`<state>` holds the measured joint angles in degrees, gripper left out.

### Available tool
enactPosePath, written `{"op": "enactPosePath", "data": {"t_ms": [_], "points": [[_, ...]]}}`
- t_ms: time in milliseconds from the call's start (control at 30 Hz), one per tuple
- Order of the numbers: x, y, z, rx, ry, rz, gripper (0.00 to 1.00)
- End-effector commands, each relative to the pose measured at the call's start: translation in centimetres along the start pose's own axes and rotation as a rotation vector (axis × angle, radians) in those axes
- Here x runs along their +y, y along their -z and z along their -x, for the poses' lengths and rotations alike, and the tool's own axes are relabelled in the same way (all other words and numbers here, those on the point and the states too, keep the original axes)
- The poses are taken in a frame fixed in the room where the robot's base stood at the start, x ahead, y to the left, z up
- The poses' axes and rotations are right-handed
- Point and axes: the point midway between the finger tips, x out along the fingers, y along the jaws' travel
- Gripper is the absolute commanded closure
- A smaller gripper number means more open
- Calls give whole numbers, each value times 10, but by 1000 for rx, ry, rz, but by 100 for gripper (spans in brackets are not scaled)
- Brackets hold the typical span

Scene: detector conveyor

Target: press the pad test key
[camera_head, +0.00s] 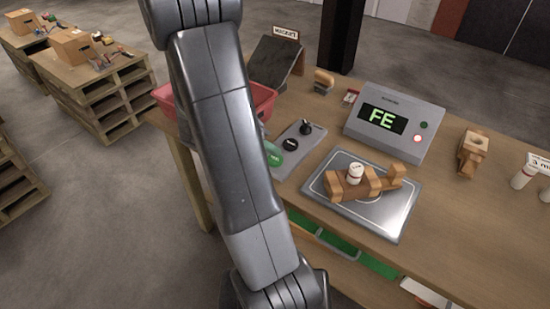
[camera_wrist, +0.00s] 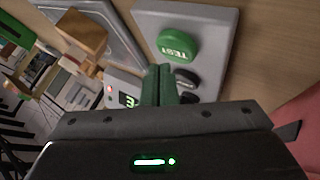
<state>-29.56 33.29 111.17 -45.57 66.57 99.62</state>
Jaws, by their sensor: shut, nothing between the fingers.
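The green TEST key (camera_wrist: 179,42) sits on a grey key panel (camera_wrist: 215,20) in the wrist view. In the head view the green key (camera_head: 273,153) shows at the right edge of my arm, partly hidden by it. My gripper (camera_wrist: 157,68) is shut and empty, its fingertips just beside and below the key in the wrist view. I cannot tell whether they touch the panel. The head view does not show my gripper.
A black key (camera_head: 290,144) and black knob (camera_head: 306,128) share the panel. A red bin (camera_head: 263,100) stands behind my arm. Another wooden figure (camera_head: 472,152) stands at right.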

Motion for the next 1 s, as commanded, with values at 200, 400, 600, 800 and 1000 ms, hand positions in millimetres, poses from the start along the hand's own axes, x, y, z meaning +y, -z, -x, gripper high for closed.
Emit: {"op": "enactPosePath", "data": {"t_ms": [200, 400, 600, 800, 1000], "points": [[3, 4, 5, 1, 0, -1, 100], [13, 14, 19, 1, 2, -1, 100], [23, 24, 32, 0, 1, -1, 100], [26, 26, 35, 0, 0, 0, 100], [25, 25, 35, 0, 0, 0, 100]]}}
